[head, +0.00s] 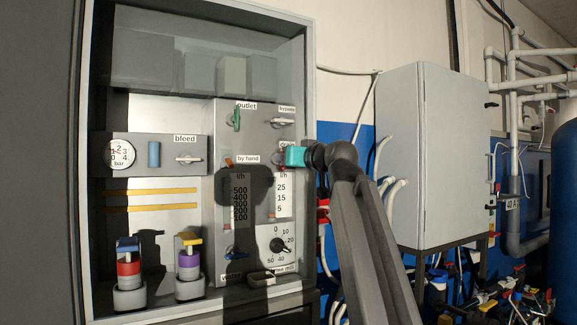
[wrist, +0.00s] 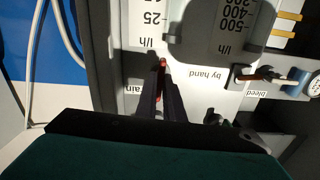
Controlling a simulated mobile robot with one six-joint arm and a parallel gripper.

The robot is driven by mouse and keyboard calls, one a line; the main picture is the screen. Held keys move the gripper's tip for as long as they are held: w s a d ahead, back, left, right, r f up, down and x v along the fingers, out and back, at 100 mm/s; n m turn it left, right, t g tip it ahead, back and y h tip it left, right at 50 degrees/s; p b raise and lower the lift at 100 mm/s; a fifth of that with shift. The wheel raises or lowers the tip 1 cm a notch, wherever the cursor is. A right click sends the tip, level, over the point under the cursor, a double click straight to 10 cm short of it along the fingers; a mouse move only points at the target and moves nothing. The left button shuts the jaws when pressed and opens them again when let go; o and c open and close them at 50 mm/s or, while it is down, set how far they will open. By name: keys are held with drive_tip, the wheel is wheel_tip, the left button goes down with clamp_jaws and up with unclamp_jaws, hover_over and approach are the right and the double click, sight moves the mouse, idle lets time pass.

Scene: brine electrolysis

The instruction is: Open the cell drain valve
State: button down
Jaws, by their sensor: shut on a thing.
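The cell drain valve shows as a small red handle (wrist: 162,63) in the wrist view, beside a label of which only "ain" can be read. My gripper (wrist: 163,72) is shut on this handle, with its two dark fingers close together around it. In the head view my gripper (head: 281,158) reaches the right side of the grey panel from the right. There it covers most of the valve and its label. The angle of the handle cannot be told clearly.
The "by hand" valve (head: 229,162) is close on the left. The "outlet" valve (head: 236,119) and "bypass" valve (head: 282,122) are above. Flow scales and a dial (head: 279,245) are below. The cabinet's right frame (head: 309,60) stands beside my arm.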

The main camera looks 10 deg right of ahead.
drive_tip(key=shift+f+n, duration=0.25)
drive_tip(key=shift+n, duration=0.25)
drive_tip(key=c, duration=1.9)
unclamp_jaws()
drive_tip(key=shift+d, duration=0.1)
drive_tip(key=shift+o, duration=0.2)
drive_tip(key=shift+r, duration=0.1)
drive_tip(key=p+v, duration=0.4)
drive_tip(key=v, duration=0.9)
drive_tip(key=shift+s, duration=0.35)
